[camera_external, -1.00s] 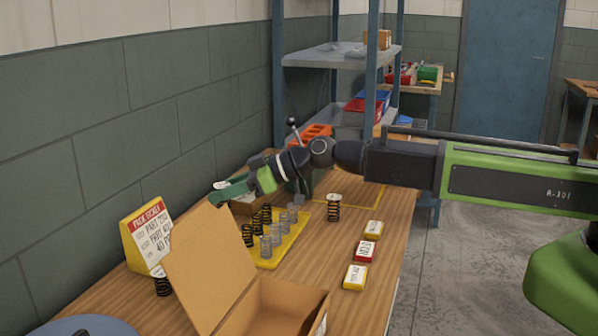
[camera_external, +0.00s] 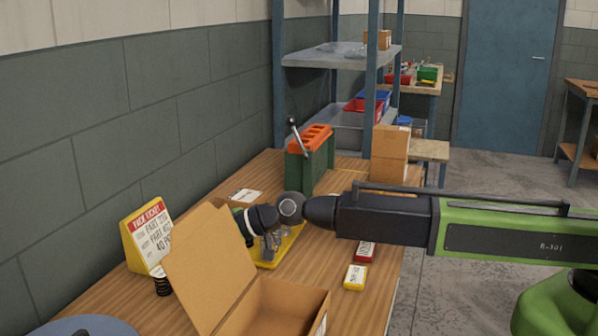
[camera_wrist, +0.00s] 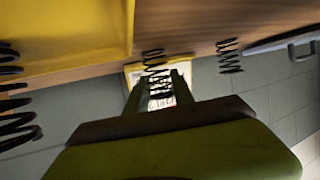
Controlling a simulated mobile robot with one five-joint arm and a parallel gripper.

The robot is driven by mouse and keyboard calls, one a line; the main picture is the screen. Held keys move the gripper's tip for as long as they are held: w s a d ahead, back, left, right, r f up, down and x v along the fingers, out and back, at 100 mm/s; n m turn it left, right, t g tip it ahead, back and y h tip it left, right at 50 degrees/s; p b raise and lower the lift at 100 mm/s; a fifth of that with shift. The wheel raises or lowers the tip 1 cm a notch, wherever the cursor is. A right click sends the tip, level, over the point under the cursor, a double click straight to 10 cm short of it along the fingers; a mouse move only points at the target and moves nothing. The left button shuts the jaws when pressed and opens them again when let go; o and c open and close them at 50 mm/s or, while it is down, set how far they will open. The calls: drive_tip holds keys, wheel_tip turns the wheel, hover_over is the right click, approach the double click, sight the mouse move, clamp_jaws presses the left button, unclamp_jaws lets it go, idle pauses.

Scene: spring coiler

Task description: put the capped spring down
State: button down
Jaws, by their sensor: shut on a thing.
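My gripper (camera_wrist: 157,88) shows in the wrist view as two green fingers shut on a dark coil spring (camera_wrist: 155,62). I take this as the capped spring; its cap cannot be made out. The tray (camera_wrist: 70,35) also shows at the wrist view's upper left. Another black spring (camera_external: 163,286) stands by the yellow-framed sign (camera_external: 148,237); it appears right of my fingers in the wrist view (camera_wrist: 229,57).
More black coils (camera_wrist: 14,115) are close at the wrist view's left edge. A green lever press with an orange top (camera_external: 312,150) stands farther back. A yellow label block (camera_external: 355,277) and a red one (camera_external: 365,251) lie on the right of the bench. A wall borders its left.

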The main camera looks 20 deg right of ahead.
drive_tip(key=c, duration=1.5)
unclamp_jaws()
drive_tip(key=shift+f, duration=0.1)
drive_tip(key=o, duration=0.4)
drive_tip(key=shift+r, duration=0.3)
drive_tip(key=p+v, duration=0.4)
drive_tip(key=v, duration=0.8)
drive_tip(key=shift+d+f+p, duration=0.1)
drive_tip(key=shift+f+p, duration=0.05)
drive_tip(key=shift+p, duration=0.2)
